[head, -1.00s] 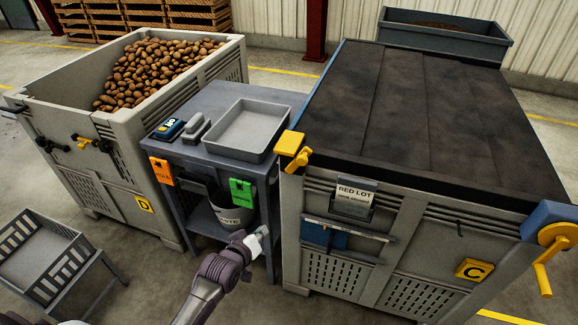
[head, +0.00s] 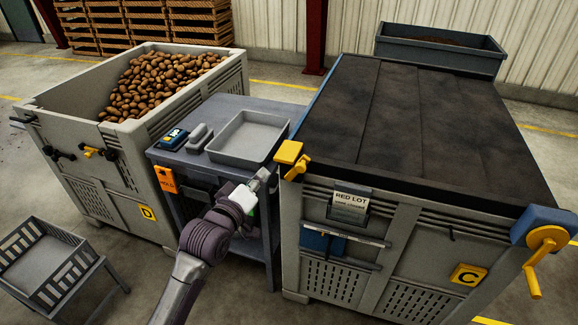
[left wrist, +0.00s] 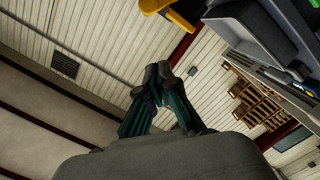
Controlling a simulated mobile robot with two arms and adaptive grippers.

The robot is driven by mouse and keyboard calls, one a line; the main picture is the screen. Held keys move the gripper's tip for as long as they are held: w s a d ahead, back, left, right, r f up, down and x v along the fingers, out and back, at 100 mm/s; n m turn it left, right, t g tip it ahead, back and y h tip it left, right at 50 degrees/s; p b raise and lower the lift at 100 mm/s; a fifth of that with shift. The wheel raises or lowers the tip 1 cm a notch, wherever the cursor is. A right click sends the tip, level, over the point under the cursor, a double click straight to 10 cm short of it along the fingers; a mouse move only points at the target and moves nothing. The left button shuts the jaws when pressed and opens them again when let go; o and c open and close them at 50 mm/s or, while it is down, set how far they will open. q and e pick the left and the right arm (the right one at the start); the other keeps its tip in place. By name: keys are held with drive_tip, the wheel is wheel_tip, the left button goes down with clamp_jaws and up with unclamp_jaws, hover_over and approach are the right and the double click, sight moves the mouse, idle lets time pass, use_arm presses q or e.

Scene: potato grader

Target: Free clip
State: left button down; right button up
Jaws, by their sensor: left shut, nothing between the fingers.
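The yellow clip (head: 290,158) sits on the near left corner of bin C's dark cover (head: 420,130), its lever pointing down and right. Part of a yellow piece, likely this clip, shows at the top edge of the left wrist view (left wrist: 172,12). My left gripper (head: 266,178) is just left of and slightly below the clip in the head view, apart from it. Its fingers (left wrist: 158,72) are shut and empty in the left wrist view. My right gripper is in neither view.
Bin C (head: 330,270) stands close right of a grey table with a shallow tray (head: 272,148). Potato bin D (head: 85,185) is left of the table. A blue winder with a yellow crank (head: 541,243) is at bin C's right corner.

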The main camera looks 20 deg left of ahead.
use_arm(q)
drive_tip(key=w+d+f+p, duration=0.2)
drive_tip(key=w+d+f, duration=0.1)
drive_tip(key=w, duration=0.6)
drive_tip(key=shift+w+d, duration=0.25)
drive_tip(key=shift+d, duration=0.35)
drive_tip(key=shift+f, duration=0.1)
